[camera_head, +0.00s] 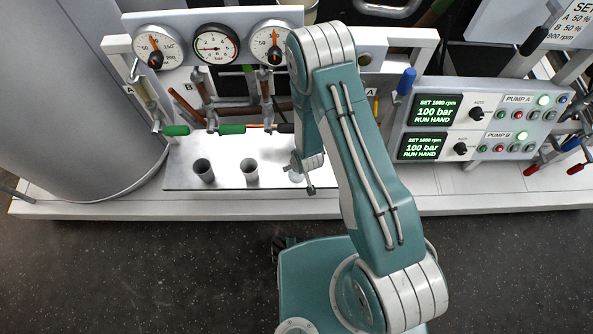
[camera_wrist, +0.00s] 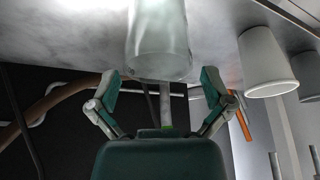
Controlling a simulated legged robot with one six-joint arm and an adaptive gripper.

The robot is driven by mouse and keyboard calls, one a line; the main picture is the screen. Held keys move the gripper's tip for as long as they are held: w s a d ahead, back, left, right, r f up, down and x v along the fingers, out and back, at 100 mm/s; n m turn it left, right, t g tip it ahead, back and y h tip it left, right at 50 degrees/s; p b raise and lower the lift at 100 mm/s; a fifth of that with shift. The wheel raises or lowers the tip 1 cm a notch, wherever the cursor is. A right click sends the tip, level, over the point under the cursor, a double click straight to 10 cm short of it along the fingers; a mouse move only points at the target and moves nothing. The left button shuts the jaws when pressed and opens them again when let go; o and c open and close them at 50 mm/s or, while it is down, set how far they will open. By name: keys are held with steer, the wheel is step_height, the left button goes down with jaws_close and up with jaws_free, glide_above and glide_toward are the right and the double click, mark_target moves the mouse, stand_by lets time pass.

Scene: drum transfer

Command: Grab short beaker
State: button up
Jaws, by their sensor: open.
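A translucent glass beaker (camera_wrist: 158,40), likely the short beaker, stands in the middle of the wrist view, where the scene appears upside down. In the head view a pale part of it (camera_head: 296,176) shows beside my gripper (camera_head: 309,172), which hides much of the rest. My gripper in the wrist view (camera_wrist: 161,88) is open, with one finger to each side of the beaker's line. The beaker's rim lies close to the gap between the fingertips. No finger visibly touches it.
Two opaque cups, a left one (camera_head: 204,171) and a right one (camera_head: 250,173), stand on the metal tray (camera_head: 225,150) left of my gripper. Green-handled valves (camera_head: 231,129) and pipes are close behind. Pump panels (camera_head: 480,127) stand at right.

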steer(key=x, duration=0.3)
steer(key=shift+w+f, duration=0.1)
steer(key=shift+f, duration=0.15)
steer(key=c, duration=0.8)
steer(key=shift+r, duration=0.1)
